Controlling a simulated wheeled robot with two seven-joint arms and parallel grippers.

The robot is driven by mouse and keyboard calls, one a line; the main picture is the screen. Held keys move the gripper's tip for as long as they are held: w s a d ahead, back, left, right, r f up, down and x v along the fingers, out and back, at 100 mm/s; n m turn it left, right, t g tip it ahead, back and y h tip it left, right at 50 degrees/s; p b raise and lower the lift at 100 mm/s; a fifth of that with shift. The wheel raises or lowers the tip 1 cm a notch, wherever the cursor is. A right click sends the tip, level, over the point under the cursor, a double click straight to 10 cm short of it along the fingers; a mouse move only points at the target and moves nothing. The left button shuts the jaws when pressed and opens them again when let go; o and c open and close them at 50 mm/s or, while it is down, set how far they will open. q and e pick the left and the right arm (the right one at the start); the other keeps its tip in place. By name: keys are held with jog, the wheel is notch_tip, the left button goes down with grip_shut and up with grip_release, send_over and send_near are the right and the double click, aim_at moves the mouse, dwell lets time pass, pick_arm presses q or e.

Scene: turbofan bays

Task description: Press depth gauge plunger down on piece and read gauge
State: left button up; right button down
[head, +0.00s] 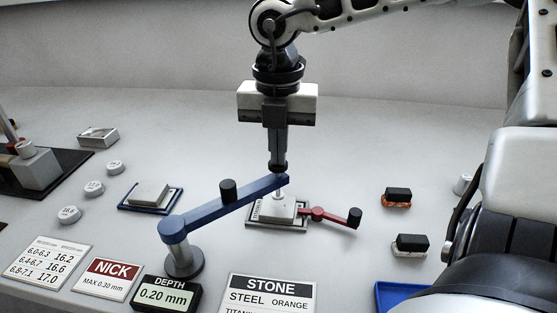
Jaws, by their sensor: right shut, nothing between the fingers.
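The depth gauge has a blue swing arm (225,206) on a grey post (183,262) with a dark knob (228,190) on top. Its far end lies over a pale grey piece (277,210) set in a holder (276,227). A thin plunger (280,193) runs from the arm end down to the piece and seems to touch it. My right gripper (279,166) points straight down, shut and empty, its tips at the plunger's dark top. The gauge display (165,296) reads DEPTH 0.20 mm. My left gripper is out of view.
A red lever (331,216) sticks out right of the holder. A NICK card (107,279) reads MAX 0.30 mm. A STONE card (268,293) stands in front. Two dark-topped blocks (397,197) (410,244) lie right. A second piece sits on a blue-edged tray (128,206) left.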

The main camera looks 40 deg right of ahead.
jog(key=shift+r+p, duration=1.55)
jog(key=shift+r, duration=1.55)
jog(key=shift+w, duration=0.1)
